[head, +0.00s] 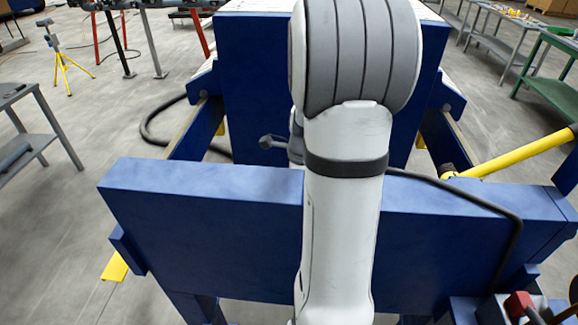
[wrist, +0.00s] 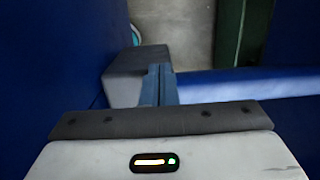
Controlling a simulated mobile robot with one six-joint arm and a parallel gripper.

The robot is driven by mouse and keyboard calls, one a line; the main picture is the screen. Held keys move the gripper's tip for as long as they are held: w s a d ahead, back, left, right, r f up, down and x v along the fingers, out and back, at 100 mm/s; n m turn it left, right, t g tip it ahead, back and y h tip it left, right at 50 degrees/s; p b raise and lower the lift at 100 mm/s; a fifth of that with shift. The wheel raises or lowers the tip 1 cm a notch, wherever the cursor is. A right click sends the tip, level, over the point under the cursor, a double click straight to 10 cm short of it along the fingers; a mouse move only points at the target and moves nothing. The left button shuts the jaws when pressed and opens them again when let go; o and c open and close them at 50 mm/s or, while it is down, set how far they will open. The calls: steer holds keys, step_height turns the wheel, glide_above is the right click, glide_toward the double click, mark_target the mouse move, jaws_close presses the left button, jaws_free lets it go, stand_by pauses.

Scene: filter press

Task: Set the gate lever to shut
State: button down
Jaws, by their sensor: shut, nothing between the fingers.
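I cannot make out the gate lever for certain in either view. In the head view a small grey knob on a short rod (head: 266,142) shows just left of my arm, in front of the blue upright plate; I cannot tell whether it is the lever. My gripper (wrist: 160,70) shows in the wrist view with its two fingers together and empty. In the head view my own arm hides the gripper and the middle of the press.
The blue front beam (head: 200,215) crosses the head view, with the tall blue plate (head: 250,70) behind it and side rails between them. A yellow bar (head: 515,153) and a black hose (head: 460,192) lie at the right. Open floor (head: 60,230) shows at the left.

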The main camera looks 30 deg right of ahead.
step_height(320, 180, up, 4)
steer(key=p, duration=0.4)
steer(key=shift+s+r, duration=0.1)
steer(key=shift+r, duration=0.1)
step_height(320, 180, up, 10)
steer(key=b, duration=0.2)
steer(key=shift+f, duration=0.2)
steer(key=s+a+r+n, duration=0.1)
steer(key=a+n, duration=0.2)
steer(key=n, duration=0.1)
steer(key=s+a+r+n+p, duration=0.1)
steer(key=s+a+r+n, duration=0.1)
steer(key=a+n, duration=0.2)
steer(key=s+a+r+n+t+p, duration=0.1)
steer(key=a+r+n, duration=0.1)
steer(key=a+n, duration=0.1)
steer(key=shift+s+a+n+h, duration=0.3)
steer(key=shift+a+n+h, duration=0.1)
steer(key=s+a+r+n+t+p, duration=0.1)
steer(key=s+a+n, duration=0.6)
steer(key=n, duration=0.7)
steer(key=shift+s+a+t+p, duration=0.3)
steer(key=shift+t+p, duration=0.2)
steer(key=shift+p, duration=0.25)
